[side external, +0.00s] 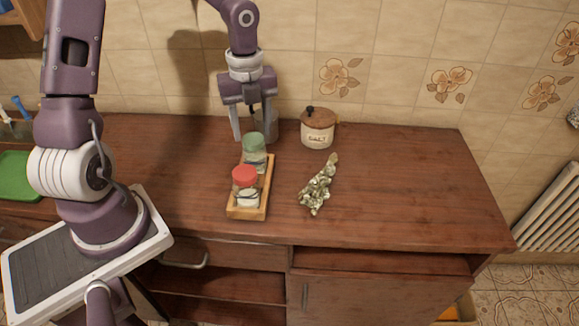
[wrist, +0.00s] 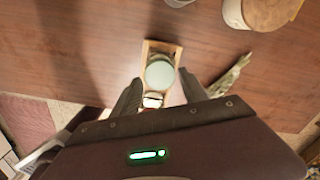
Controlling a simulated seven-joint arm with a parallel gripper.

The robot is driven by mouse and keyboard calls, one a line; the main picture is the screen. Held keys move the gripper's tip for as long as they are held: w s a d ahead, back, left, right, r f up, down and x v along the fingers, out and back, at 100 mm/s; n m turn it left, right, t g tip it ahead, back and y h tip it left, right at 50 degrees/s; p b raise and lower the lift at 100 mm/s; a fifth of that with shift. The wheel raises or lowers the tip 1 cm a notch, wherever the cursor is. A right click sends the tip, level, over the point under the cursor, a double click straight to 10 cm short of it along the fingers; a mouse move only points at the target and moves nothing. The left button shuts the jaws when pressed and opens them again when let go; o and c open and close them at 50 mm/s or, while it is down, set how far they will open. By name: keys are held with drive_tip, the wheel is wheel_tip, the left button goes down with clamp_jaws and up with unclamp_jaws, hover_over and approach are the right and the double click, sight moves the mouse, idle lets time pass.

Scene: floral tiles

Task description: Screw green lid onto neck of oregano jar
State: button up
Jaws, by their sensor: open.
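A glass jar with a green lid (side external: 254,140) on top stands in the back part of a small wooden tray (side external: 232,212). The lid is a pale round disc (wrist: 159,74) in the wrist view. I cannot read the jar's label, nor tell whether the lid is threaded on. A second jar with a red lid (side external: 245,175) stands in front of it in the tray. My gripper (side external: 254,136) is open, pointing down above and around the green lid. In the wrist view its fingers (wrist: 159,79) show on either side of the lid; contact is not clear.
A salt pot with a brown lid (side external: 318,128) stands at the back right. A grey cup (side external: 268,122) stands behind the gripper, partly hidden. A patterned cloth-like item (side external: 318,187) lies right of the tray. The right of the wooden counter (side external: 410,190) is clear.

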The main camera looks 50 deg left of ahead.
drive_tip(key=shift+r, duration=0.5)
drive_tip(key=o, duration=0.6)
drive_tip(key=shift+c, duration=0.2)
drive_tip(key=shift+c, duration=0.3)
drive_tip(key=c, duration=0.4)
drive_tip(key=shift+c, duration=0.2)
